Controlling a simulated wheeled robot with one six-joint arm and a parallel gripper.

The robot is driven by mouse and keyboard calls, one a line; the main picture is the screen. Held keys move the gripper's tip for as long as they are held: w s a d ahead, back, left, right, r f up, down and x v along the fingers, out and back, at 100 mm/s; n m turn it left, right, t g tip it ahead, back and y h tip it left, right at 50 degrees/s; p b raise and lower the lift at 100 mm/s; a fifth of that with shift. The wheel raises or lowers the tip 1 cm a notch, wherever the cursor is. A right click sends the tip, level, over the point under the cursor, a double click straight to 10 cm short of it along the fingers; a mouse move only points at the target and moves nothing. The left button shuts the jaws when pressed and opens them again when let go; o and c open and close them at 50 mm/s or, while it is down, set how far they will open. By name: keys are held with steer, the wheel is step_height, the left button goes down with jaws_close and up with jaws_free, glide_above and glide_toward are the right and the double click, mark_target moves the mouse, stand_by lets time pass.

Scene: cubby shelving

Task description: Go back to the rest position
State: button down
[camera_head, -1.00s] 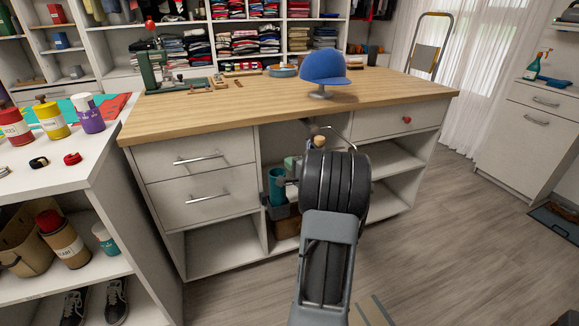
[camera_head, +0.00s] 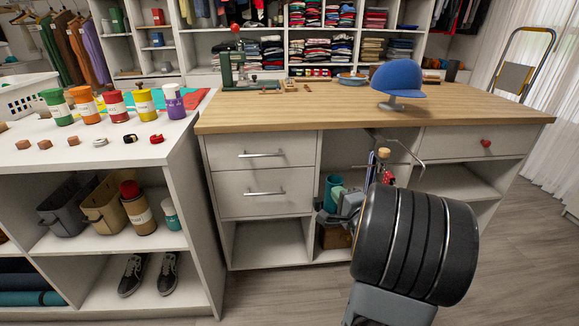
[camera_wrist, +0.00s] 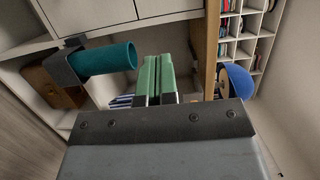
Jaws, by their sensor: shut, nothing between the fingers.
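My gripper (camera_wrist: 155,80) shows in the wrist view with its two green fingers side by side, shut and empty. In the head view, my black-ringed arm covers much of the lower right, and the fingers cannot be made out clearly. The gripper is in front of the workbench (camera_head: 300,118), near its open middle cubby. A teal cylinder (camera_wrist: 105,60) is to the left of the fingers in the wrist view, apart from them. It also shows in the cubby in the head view (camera_head: 333,184).
A blue cap on a stand (camera_head: 398,78) and a green machine (camera_head: 226,72) stand on the bench. At left, a white shelf unit (camera_head: 185,150) holds paint cans, bins and shoes (camera_head: 133,274). Open floor (camera_head: 520,240) lies at the right.

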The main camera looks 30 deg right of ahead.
steer(key=w+a+r+n+g+y+p, duration=0.1)
steer(key=a+r+n+g+y+p, duration=0.1)
steer(key=a+r+n+y+p, duration=0.4)
steer(key=w+a+r+n+g+y+p, duration=0.1)
steer(key=a+r+g+y+p, duration=0.15)
steer(key=a, duration=0.65)
steer(key=s+a+r+n+g+y+p, duration=0.1)
steer(key=s+a+r+n+g+p, duration=0.25)
steer(key=a+p, duration=0.2)
steer(key=s+a+r+n+g+y+p, duration=0.1)
steer(key=s+a+r+n+g+p, duration=0.25)
steer(key=a+p, duration=0.2)
steer(key=s+r+n+g+h+p, duration=0.2)
steer(key=s+r+n+h+p, duration=0.3)
steer(key=r+h+p, duration=0.3)
step_height(320, 180, up, 4)
steer(key=s+p, duration=0.1)
steer(key=p, duration=0.2)
steer(key=shift+s+f+n+g, duration=0.15)
steer(key=shift+s+n+g, duration=0.15)
steer(key=shift+n+g, duration=0.1)
steer(key=shift+s, duration=0.1)
